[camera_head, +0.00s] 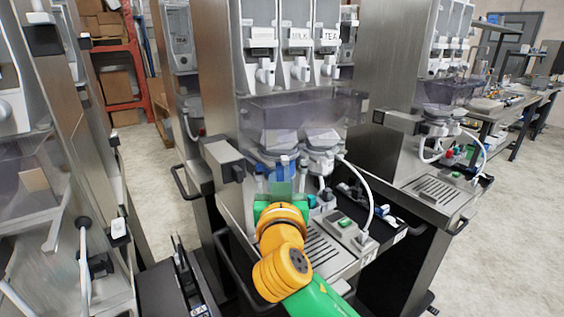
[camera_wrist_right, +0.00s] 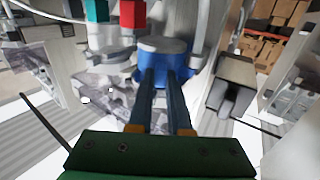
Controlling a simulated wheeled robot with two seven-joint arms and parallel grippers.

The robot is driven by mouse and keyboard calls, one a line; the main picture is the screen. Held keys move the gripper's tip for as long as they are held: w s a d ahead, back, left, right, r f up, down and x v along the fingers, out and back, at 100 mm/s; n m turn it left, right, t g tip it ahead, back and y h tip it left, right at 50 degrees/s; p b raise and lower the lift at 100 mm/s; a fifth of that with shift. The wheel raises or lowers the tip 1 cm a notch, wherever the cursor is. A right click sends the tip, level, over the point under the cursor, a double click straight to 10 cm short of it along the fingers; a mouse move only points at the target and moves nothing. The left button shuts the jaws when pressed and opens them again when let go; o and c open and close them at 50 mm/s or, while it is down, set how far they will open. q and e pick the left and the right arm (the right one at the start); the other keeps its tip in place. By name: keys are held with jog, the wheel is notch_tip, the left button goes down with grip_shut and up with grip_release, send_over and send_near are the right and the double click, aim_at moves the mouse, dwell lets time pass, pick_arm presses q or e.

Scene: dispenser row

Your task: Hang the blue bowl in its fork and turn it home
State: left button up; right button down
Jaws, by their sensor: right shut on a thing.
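The blue bowl (camera_head: 276,158) is under the left part of the clear purple hopper on the middle dispenser, in front of the steel panel. In the right wrist view the blue bowl (camera_wrist_right: 160,88) is right at my fingertips, with a grey round top. My right gripper (camera_head: 281,186) is shut on the bowl from the front; its two dark fingers (camera_wrist_right: 164,75) reach onto its blue side. The gripper and arm cover the bowl's lower part in the head view. I cannot make out the fork or whether the bowl sits in it. My left gripper is not in view.
A grey-white bowl unit (camera_head: 322,140) with a white hose stands close on the right. Below are a drip grate (camera_head: 318,250) and a box with a green button (camera_head: 346,223). A grey box (camera_head: 223,158) juts out on the left. Similar dispensers stand on both sides.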

jog(key=c, duration=1.1)
grip_release()
jog(key=shift+w+f, duration=0.1)
jog(key=shift+f, duration=0.15)
jog(key=o, duration=0.3)
jog(key=shift+w+a, duration=0.1)
jog(key=shift+a, duration=0.15)
jog(key=shift+o, duration=0.2)
jog(key=shift+w, duration=0.1)
jog(key=shift+s+f, duration=0.2)
jog(key=shift+s, duration=0.5)
jog(key=s, duration=0.6)
jog(key=shift+d+r, duration=0.15)
jog(key=shift+d, duration=0.15)
jog(key=shift+s, duration=0.1)
